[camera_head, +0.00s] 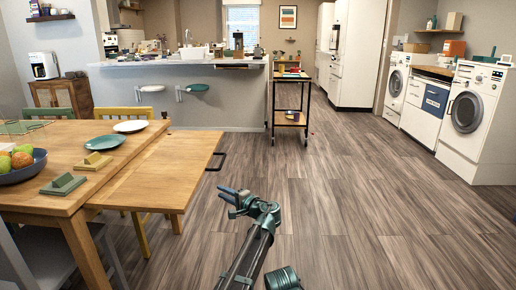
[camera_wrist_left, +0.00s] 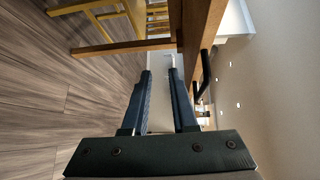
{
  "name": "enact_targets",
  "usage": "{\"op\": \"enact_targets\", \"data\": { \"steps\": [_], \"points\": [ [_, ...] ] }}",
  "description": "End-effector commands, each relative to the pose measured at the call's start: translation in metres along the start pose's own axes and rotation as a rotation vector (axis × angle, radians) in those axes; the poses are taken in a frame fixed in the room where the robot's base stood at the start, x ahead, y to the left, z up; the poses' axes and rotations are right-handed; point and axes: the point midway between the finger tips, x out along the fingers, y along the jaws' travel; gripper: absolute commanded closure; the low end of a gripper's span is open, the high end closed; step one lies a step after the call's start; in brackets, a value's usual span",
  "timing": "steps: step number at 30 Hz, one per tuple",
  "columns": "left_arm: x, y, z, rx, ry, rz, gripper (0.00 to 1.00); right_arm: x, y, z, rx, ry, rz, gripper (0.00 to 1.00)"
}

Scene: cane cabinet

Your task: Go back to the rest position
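My left gripper (camera_head: 223,194) is in the head view, over the floor just right of the wooden table (camera_head: 130,205). Its blue fingers point left, towards the table's end. In the left wrist view the two fingers (camera_wrist_left: 159,75) stand apart with nothing between them. The black handle (camera_head: 216,162) on the end of the table's lower leaf (camera_head: 165,172) is beyond the gripper and apart from it. The handle also shows in the left wrist view (camera_wrist_left: 204,76), right of the fingers. My right gripper is not in view.
A wheeled cart (camera_head: 290,119) is by the island (camera_head: 200,105). Washing machines (camera_head: 469,113) line the right. Floor at centre right is clear.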

Motion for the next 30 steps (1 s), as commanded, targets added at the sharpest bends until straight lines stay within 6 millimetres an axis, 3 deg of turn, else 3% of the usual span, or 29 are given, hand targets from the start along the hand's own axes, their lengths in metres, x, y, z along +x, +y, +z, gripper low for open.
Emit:
{"op": "enact_targets", "data": {
  "steps": [1,6,9,12,21,28,30],
  "points": [
    [0.002,0.020,0.040,-0.045,-0.043,0.089,0.74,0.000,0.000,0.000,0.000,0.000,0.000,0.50],
    [-0.013,0.100,0.136,-0.220,-0.187,0.450,0.74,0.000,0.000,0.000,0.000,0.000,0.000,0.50],
    [-0.038,0.142,0.181,-0.321,-0.266,0.665,0.74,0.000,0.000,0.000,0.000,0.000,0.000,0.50],
    [-0.067,0.172,0.209,-0.402,-0.325,0.844,0.74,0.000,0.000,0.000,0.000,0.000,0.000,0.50],
    [-0.138,0.211,0.248,-0.548,-0.416,1.190,0.74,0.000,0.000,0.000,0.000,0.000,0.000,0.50],
    [-0.185,0.222,0.264,-0.631,-0.453,1.390,0.74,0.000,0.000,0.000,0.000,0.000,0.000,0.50],
    [-0.198,0.214,0.257,-0.600,-0.440,1.404,0.74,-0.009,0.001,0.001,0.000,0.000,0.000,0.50]
  ]
}}
